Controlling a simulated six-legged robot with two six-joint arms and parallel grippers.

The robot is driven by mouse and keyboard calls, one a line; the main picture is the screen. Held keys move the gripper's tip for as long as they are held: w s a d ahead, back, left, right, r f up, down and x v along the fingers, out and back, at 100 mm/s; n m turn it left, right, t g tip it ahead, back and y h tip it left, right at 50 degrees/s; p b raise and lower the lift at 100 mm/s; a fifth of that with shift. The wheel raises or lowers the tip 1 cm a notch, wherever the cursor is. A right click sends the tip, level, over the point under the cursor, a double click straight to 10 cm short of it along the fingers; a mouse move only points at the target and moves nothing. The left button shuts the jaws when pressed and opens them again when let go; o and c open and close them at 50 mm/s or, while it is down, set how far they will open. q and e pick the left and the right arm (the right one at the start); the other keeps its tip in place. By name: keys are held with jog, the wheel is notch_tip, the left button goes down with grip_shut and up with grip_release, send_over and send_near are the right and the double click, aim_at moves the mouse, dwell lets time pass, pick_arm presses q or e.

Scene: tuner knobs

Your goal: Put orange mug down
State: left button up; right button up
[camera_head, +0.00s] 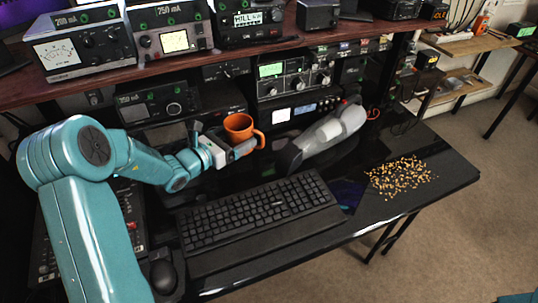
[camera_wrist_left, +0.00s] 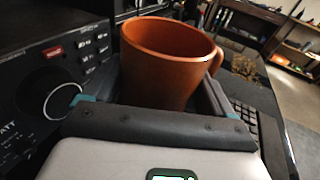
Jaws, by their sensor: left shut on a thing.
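The orange mug (camera_head: 239,128) is upright in the head view, near the back of the black desk, with its handle toward the right. It also shows large in the left wrist view (camera_wrist_left: 163,65), with its open rim facing up and its handle at the right. My left gripper (camera_head: 232,150) is shut on the mug, with a finger on either side of its body. The mug's base is hidden by the gripper, so I cannot tell whether it touches the desk. My right gripper is not in view.
A keyboard (camera_head: 258,214) lies in front of the mug. A grey-and-white object (camera_head: 333,133) lies right of it. Small orange-brown pieces (camera_head: 400,177) are scattered on the desk (camera_head: 453,174) at right. Radio equipment (camera_head: 294,77) stands behind. A mouse (camera_head: 163,276) is at front left.

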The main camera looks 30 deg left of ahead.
pick_arm(q)
jog(key=shift+w+a+f, duration=0.1)
jog(key=shift+w+f, duration=0.05)
jog(key=shift+f, duration=0.25)
jog(key=shift+w+a+f, duration=0.1)
jog(key=shift+w+f, duration=0.05)
jog(key=shift+f, duration=0.25)
jog(key=f, duration=0.7)
jog(key=shift+s+d+f, duration=0.2)
jog(key=shift+s+f, duration=0.05)
jog(key=shift+f, duration=0.05)
jog(key=shift+w+f, duration=0.1)
jog(key=shift+f, duration=0.3)
jog(key=shift+b, duration=0.3)
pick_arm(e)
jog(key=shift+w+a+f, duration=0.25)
pick_arm(q)
jog(key=shift+f, duration=0.1)
jog(key=o, duration=1.1)
jog(key=shift+s+a, duration=0.15)
jog(key=shift+s, duration=0.15)
jog(key=v, duration=0.7)
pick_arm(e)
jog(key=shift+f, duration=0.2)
